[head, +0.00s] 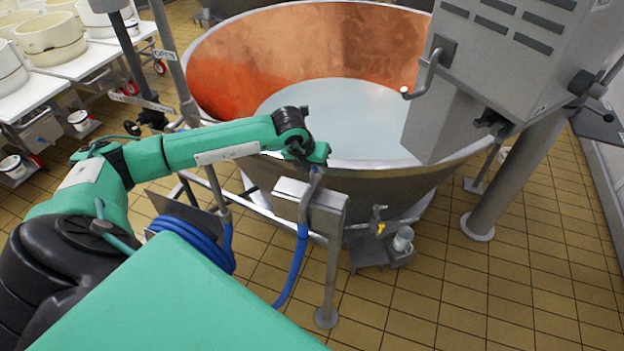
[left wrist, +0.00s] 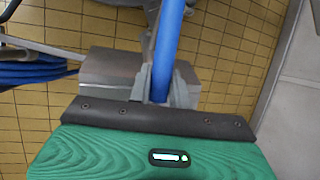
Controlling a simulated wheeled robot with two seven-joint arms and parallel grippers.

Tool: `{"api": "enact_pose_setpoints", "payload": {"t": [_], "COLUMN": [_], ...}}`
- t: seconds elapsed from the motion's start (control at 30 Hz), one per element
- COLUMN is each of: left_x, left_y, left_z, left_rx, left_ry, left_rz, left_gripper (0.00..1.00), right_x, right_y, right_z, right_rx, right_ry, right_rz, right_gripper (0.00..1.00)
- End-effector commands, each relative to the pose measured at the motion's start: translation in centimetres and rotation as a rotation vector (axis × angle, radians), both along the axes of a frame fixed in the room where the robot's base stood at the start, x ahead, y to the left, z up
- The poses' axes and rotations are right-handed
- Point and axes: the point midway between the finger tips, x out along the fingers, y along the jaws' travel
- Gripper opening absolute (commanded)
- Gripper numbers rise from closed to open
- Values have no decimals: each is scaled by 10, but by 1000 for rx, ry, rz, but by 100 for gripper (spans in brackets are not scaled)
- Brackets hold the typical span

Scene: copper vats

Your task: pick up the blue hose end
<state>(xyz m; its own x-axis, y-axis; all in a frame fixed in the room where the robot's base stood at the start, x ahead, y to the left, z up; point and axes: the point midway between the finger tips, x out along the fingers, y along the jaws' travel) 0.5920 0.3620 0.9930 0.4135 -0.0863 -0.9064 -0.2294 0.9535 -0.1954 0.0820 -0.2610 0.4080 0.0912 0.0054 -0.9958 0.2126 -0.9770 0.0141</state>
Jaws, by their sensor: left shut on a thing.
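The blue hose (head: 292,268) hangs in a loop beside a steel post, and its grey upper end (head: 313,186) rises to my left gripper (head: 316,168). In the left wrist view the blue hose (left wrist: 168,42) runs between the two grey fingers of my left gripper (left wrist: 164,84), which is shut on it. The gripper's fingertips are hard to make out in the head view. The rest of the hose lies in a blue coil (head: 190,238) behind my arm, and it also shows at the left of the wrist view (left wrist: 35,70). My right gripper is not in view.
The steel post with a box top (head: 332,208) stands right under the gripper. A large copper vat (head: 222,72) with pale liquid is just behind. A grey machine (head: 500,55) overhangs at the right. Tables with white tubs (head: 50,38) stand at the left. Tiled floor is clear at the lower right.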

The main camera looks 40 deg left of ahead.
Motion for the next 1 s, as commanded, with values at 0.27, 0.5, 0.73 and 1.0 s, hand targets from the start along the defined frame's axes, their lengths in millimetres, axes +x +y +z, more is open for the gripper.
{"api": "enact_pose_setpoints", "payload": {"t": [0.27, 0.5, 0.73, 1.0], "left_x": [2, 2, 1, 1], "left_y": [0, 0, 0, 0], "left_z": [18, 58, 103, 151], "left_rx": [0, 0, 0, -1], "left_ry": [-6, -9, -6, -7], "left_rz": [0, 0, 0, -1], "left_gripper": [0, 0, 0, 0], "right_x": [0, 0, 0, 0], "right_y": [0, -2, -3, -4], "right_z": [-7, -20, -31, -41], "right_rx": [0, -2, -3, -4], "right_ry": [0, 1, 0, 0], "right_rz": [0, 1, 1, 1], "right_gripper": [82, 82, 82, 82]}}
